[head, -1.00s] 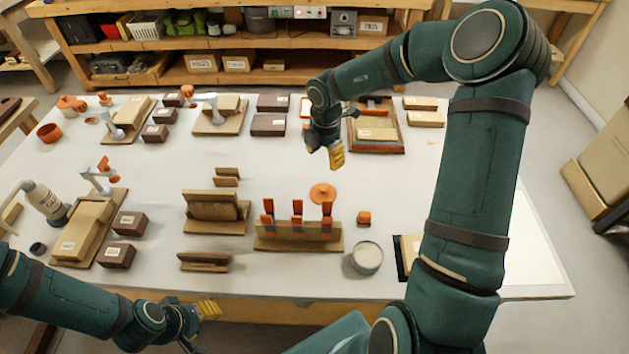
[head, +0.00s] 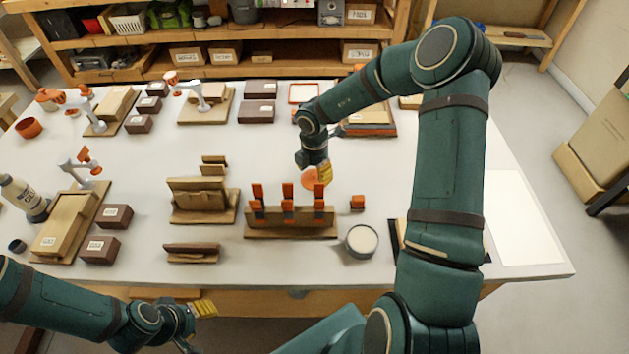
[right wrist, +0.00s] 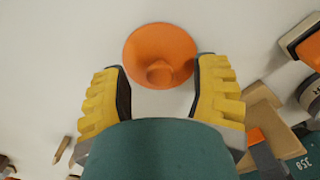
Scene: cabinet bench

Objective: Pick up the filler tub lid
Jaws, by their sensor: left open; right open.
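The filler tub lid, an orange disc with a round knob (right wrist: 160,48), lies on the white bench top. In the head view the lid (head: 310,180) is partly hidden behind my right gripper (head: 321,177). In the right wrist view my right gripper (right wrist: 162,95) is open, its yellow fingers on either side below the lid, with nothing between them. The tub (head: 361,240), grey and round with pale contents, stands open at the front right. My left gripper (head: 203,310) is open and empty off the bench's front edge.
Wooden stands (head: 203,200) are to the left. Bare bench top surrounds the lid at the back.

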